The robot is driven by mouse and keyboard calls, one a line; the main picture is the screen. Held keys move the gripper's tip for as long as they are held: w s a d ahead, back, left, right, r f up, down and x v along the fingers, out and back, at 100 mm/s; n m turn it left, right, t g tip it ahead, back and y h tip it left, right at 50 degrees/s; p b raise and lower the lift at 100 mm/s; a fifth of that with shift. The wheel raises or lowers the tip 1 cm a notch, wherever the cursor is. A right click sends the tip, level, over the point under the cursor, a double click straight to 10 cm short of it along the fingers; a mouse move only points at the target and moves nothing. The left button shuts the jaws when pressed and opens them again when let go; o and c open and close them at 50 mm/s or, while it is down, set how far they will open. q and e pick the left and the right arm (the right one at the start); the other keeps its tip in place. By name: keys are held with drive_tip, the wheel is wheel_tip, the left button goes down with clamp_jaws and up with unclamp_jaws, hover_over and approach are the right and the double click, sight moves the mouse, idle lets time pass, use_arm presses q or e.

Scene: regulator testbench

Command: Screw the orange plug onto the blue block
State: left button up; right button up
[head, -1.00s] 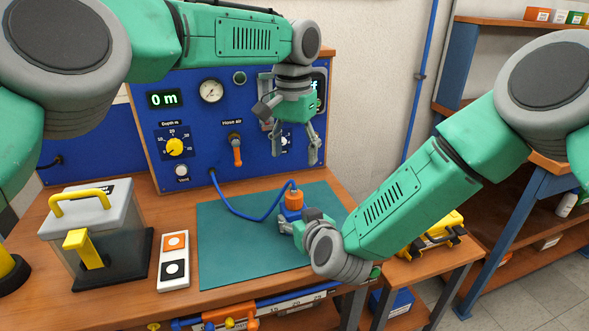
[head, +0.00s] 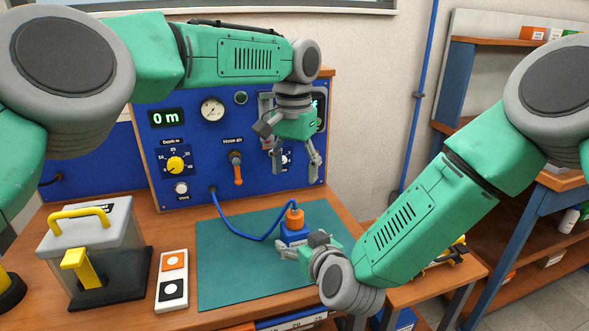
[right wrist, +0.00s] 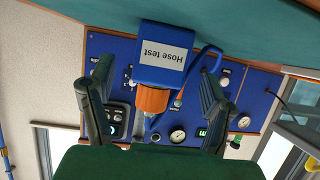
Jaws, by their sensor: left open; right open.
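The orange plug (head: 294,217) sits upright on top of the blue block (head: 293,236), on the green mat (head: 222,275). I cannot tell how far it is threaded. In the right wrist view, which is upside down, the plug (right wrist: 153,99) points down from the block (right wrist: 163,50) labelled "Hose test". A blue hose (head: 240,233) runs from the panel to the plug. My right gripper (head: 289,251) is open, low at the block's near side; its fingers (right wrist: 156,75) spread to either side of block and plug without visible contact. My left gripper (head: 297,168) is open and empty, above and behind the plug.
The blue panel (head: 197,143) with gauge and dials stands behind the mat. A clear box with yellow handle (head: 95,245) and a two-button white strip (head: 172,278) stand at left. The mat's left part is clear. My right arm covers the table's right edge.

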drive_tip(key=v, duration=0.9)
drive_tip(key=shift+s+f, duration=0.1)
